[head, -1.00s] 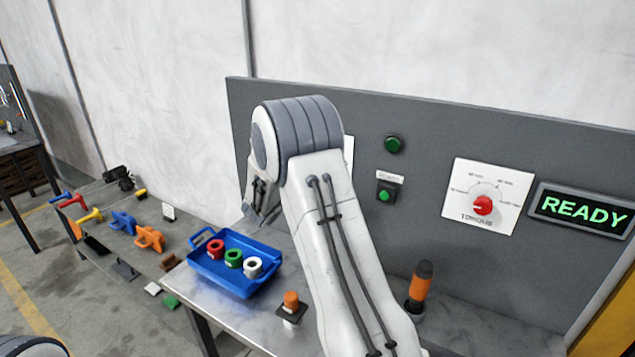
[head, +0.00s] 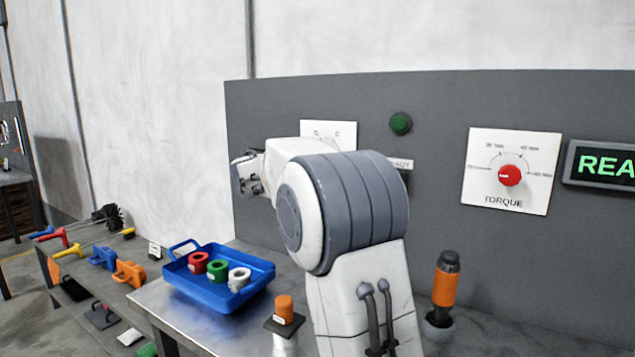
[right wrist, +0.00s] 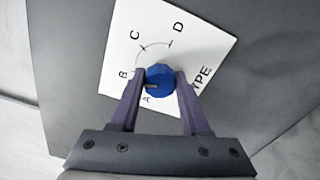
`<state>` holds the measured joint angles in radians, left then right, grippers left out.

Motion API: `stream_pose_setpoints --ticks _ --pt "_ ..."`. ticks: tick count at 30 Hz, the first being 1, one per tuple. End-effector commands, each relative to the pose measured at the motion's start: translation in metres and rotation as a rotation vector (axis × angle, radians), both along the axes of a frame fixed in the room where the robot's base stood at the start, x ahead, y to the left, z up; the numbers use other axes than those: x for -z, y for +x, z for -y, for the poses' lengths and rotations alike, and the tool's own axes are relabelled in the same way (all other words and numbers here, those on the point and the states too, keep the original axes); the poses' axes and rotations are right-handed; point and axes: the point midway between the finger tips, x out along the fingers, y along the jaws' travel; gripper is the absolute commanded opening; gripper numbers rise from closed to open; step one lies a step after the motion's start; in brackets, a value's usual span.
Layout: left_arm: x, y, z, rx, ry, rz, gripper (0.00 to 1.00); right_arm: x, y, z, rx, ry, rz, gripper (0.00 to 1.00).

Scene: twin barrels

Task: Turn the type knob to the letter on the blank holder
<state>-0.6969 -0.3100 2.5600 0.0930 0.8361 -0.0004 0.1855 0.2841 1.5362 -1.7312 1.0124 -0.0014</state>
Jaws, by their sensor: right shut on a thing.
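The blue type knob (right wrist: 160,78) sits on a white panel in the right wrist view, with the letters A to D around it. Its dark mark lies on the left side, toward A and B. My right gripper (right wrist: 160,82) is shut on the knob, one finger on each side. In the head view my right arm covers the knob and most of the type panel (head: 321,128). An orange blank (head: 285,308) stands on a dark square holder (head: 283,326) on the bench; a pale label below it is unreadable. My left gripper is not in view.
A blue tray (head: 190,281) holds red, green and white rings. An orange-handled tool (head: 446,285) stands upright right of my arm. The torque panel (head: 535,165) with a red knob, a green button (head: 401,123) and a lit display (head: 605,164) are on the grey board.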

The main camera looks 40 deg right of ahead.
Motion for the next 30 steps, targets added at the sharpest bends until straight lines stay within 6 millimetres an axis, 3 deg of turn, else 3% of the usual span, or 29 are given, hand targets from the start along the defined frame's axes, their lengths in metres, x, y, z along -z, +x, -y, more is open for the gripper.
stream_pose_setpoints --ticks 1,12,21,30 --pt "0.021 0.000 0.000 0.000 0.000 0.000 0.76 0.010 0.000 0.000 -0.002 0.017 0.045 0.00" --pt "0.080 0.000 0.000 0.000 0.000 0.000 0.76 0.008 0.001 0.000 -0.001 0.152 0.366 0.00" --pt "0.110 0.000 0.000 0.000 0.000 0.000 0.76 0.006 0.001 0.000 -0.001 0.244 0.586 0.00" --pt "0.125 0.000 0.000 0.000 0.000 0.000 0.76 0.003 0.001 0.000 -0.001 0.299 0.717 0.00"
